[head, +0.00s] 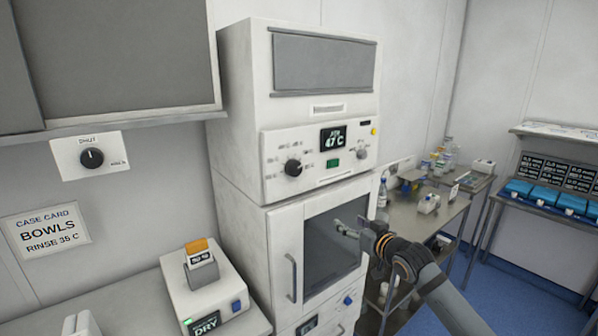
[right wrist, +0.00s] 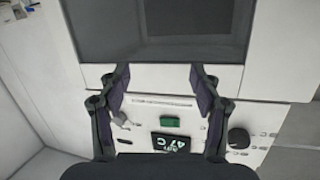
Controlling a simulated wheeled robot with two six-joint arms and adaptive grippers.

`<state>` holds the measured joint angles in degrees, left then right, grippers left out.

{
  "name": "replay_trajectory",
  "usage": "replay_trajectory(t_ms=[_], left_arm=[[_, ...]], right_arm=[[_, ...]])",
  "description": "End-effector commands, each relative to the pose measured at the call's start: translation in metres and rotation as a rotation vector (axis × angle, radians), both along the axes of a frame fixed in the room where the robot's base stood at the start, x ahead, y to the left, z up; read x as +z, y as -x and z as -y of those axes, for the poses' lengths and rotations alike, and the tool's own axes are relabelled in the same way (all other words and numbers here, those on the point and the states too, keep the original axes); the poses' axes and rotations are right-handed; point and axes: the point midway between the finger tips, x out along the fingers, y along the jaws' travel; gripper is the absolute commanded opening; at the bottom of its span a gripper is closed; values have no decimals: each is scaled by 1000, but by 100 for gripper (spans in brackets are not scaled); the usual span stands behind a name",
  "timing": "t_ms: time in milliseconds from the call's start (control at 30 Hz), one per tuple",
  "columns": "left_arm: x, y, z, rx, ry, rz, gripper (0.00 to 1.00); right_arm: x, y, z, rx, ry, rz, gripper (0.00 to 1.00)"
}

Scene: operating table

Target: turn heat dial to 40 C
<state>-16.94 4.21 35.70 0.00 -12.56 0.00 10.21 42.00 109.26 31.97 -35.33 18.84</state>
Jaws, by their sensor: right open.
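The white machine (head: 240,120) has a control panel with a lit display (head: 333,138) reading 47 C. A black round dial (head: 293,168) sits at the panel's left, and a small grey knob (head: 360,144) at its right. I cannot read which one is the heat dial. In the right wrist view the panel is upside down, with the black dial (right wrist: 238,138) at right and the display (right wrist: 168,143) near the bottom. My right gripper (head: 348,228) is open and empty, in front of the dark window below the panel, apart from both knobs. My left gripper is not in view.
A green button (head: 333,163) sits under the display. The door below has a vertical handle (head: 292,277). A wall dial (head: 92,157) and a card (head: 46,231) reading "BOWLS RINSE 35 C" are at left. A dryer box (head: 205,290) stands on the counter. A cluttered bench (head: 408,235) is at right.

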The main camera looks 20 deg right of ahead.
Motion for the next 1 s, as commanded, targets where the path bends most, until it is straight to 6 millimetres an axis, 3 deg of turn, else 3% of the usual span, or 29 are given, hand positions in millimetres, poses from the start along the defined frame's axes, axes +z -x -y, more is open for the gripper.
replay_trajectory(t_ms=[33,100,233,367,567,833,1000], left_arm=[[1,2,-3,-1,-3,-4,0],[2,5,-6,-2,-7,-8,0],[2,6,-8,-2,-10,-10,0],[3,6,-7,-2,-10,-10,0],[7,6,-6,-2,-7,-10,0],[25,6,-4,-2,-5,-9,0],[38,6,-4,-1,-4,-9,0]], right_arm=[[50,10,-23,57,14,61,64],[101,29,-55,130,26,122,64],[152,61,-97,225,49,182,64],[165,74,-111,258,57,196,64],[168,70,-111,257,52,199,64],[170,48,-121,259,45,198,64],[170,23,-130,259,45,197,64]])
